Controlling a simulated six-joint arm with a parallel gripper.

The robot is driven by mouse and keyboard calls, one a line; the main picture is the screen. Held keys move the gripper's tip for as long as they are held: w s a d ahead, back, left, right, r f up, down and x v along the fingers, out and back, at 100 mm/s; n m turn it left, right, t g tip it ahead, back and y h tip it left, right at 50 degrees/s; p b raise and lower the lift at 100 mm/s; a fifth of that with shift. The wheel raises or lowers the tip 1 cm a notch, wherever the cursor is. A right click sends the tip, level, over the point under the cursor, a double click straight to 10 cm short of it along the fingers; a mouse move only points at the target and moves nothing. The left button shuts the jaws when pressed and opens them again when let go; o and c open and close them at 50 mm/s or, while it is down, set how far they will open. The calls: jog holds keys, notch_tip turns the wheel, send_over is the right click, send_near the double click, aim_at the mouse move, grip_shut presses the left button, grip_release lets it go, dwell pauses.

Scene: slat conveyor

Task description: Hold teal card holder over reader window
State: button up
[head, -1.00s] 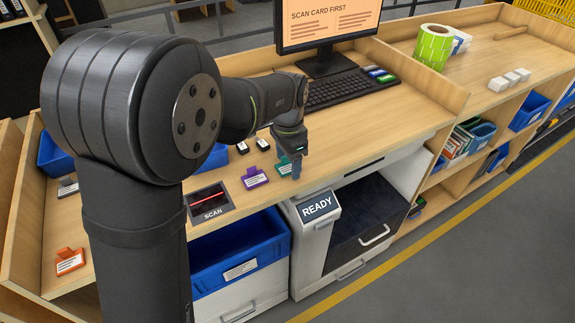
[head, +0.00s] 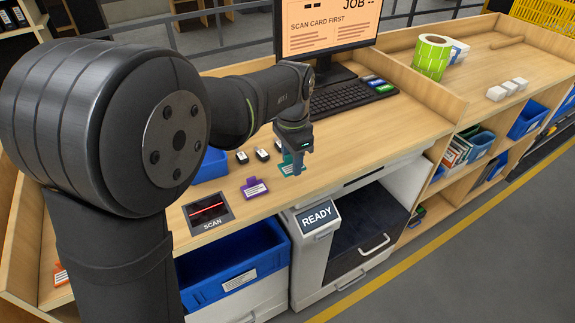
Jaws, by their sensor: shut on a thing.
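The teal card holder (head: 286,169) is in my gripper (head: 298,170), right of the purple card holder (head: 255,188). My gripper points down and is shut on it; the fingers hide part of it. It seems a little above the counter, but the gap is hard to see. The reader window (head: 208,208), a dark panel with a red line marked SCAN, lies to the left near the counter's front edge. Nothing covers it.
Small white-and-black tags (head: 262,153) lie behind the purple holder. A keyboard (head: 345,93) and monitor (head: 325,28) stand behind; a READY printer (head: 318,216) is below.

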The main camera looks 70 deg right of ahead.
jog(key=s+a+r, duration=0.5)
jog(key=s+r, duration=0.1)
jog(key=s, duration=0.2)
jog(key=w+a+f+n, duration=0.1)
jog(key=w+a+n, duration=0.2)
jog(key=w, duration=0.5)
jog(key=w+a+f+n, duration=0.1)
jog(key=w+a+n, duration=0.2)
jog(key=w, duration=0.6)
jog(key=w+a+f+n, duration=0.2)
jog(key=w+a+n, duration=0.15)
jog(key=w, duration=0.45)
jog(key=shift+m, duration=0.25)
jog(key=shift+w+f, duration=0.1)
jog(key=shift+f, duration=2.6)
notch_tip(320, 180, up, 6)
